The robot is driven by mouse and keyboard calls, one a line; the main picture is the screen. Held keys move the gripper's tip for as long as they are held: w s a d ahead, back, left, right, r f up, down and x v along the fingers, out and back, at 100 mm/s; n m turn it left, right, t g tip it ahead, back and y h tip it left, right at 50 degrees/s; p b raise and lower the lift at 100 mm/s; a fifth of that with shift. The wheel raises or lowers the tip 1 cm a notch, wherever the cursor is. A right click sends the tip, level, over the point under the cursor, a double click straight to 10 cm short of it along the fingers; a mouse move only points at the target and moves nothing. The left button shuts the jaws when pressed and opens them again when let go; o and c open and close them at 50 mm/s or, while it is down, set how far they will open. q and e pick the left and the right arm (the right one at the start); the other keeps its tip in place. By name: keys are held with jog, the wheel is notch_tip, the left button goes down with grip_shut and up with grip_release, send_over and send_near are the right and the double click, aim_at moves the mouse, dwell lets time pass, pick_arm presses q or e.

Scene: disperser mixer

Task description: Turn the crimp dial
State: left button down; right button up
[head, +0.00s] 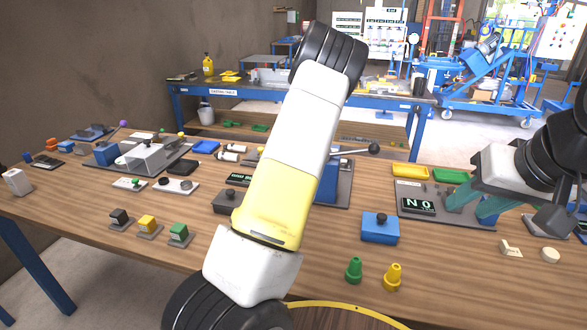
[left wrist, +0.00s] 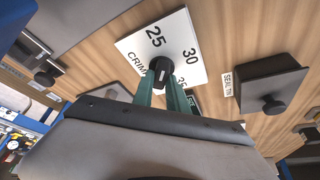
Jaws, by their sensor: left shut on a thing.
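The crimp dial's black knob (left wrist: 160,70) sits on a white plate (left wrist: 188,50) printed with 25 and 30 and part of the word CRIMP, in the left wrist view. My left gripper (left wrist: 161,82) has its green fingers on either side of the knob and is shut on it. The knob's pointer cannot be read clearly. In the head view my left arm crosses the middle, and I cannot make out the dial or the left gripper there. My right gripper (head: 472,207) is over the right side of the table, its green fingers apart and empty.
A dark box with a knob (left wrist: 270,88), labelled SEAL, stands right of the dial. The wooden table (head: 320,262) also holds a blue box (head: 380,227), a NO display (head: 418,205), a green bottle (head: 354,270) and a yellow one (head: 392,277). Yellow (head: 410,171) and green trays (head: 450,176) lie near my right gripper.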

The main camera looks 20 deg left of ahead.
pick_arm(q)
jog(key=shift+n+g, duration=0.3)
jog(key=shift+n, duration=0.5)
jog(key=shift+d, duration=0.1)
jog(key=c, duration=1.3)
grip_release()
jog(key=v, duration=0.7)
jog(key=shift+d+r, duration=0.15)
jog(key=shift+r, duration=0.2)
